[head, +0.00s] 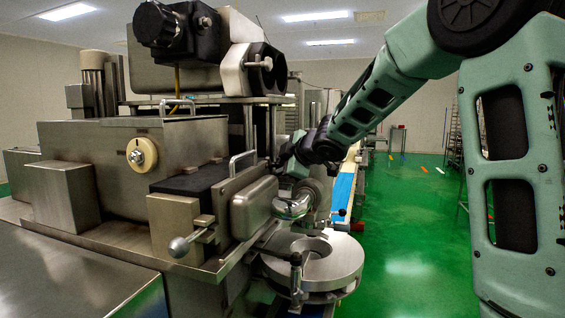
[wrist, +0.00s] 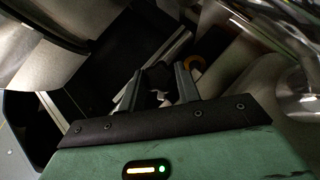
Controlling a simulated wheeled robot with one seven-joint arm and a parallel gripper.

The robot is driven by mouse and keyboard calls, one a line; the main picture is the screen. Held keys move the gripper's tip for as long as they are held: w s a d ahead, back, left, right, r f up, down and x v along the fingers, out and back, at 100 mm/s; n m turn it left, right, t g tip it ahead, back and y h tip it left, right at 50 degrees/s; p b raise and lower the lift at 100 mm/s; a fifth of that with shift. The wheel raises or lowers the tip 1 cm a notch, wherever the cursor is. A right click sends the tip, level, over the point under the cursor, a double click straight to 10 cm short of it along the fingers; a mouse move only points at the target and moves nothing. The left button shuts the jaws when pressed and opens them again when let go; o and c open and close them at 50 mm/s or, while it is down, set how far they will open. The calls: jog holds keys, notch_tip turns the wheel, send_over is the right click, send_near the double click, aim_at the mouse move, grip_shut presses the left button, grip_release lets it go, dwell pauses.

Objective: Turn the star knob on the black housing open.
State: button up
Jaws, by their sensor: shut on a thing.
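My gripper (wrist: 160,80) shows in the wrist view with its two dark fingers on either side of a small black knob. This star knob (wrist: 158,74) sits between the fingertips, and the fingers are closed on it. Its lobes are dark and partly hidden, so its turn angle cannot be told. A black surface (wrist: 98,62), which looks like the black housing, lies behind and left of the fingers. In the head view my arm reaches behind the steel machine, and the fingertips and this knob are hidden there.
In the head view a rounded steel box (head: 254,208) and a round steel disc table (head: 332,272) stand close to my wrist. A ball-ended lever (head: 180,246) sticks out at the front. A curved shiny metal part (wrist: 300,75) is at right in the wrist view. Green floor (head: 405,240) is open at right.

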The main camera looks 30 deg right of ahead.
jog(key=shift+r+m+g+y+p, duration=0.3)
jog(key=shift+r+g+p, duration=0.25)
jog(key=shift+p, duration=2.6)
jog(key=g+y+p, duration=0.1)
jog(key=p, duration=0.7)
jog(key=shift+d+m, duration=0.1)
jog(key=shift+m, duration=0.3)
jog(key=p, duration=0.6)
jog(key=shift+m+g+y, duration=0.35)
jog(key=shift+m+y, duration=0.05)
jog(key=p, duration=0.4)
jog(key=shift+f+g+y, duration=0.3)
jog(key=shift+f+g, duration=0.1)
jog(key=o, duration=1)
jog(key=shift+d, duration=0.1)
jog(key=v, duration=1.7)
jog(key=shift+s, duration=0.15)
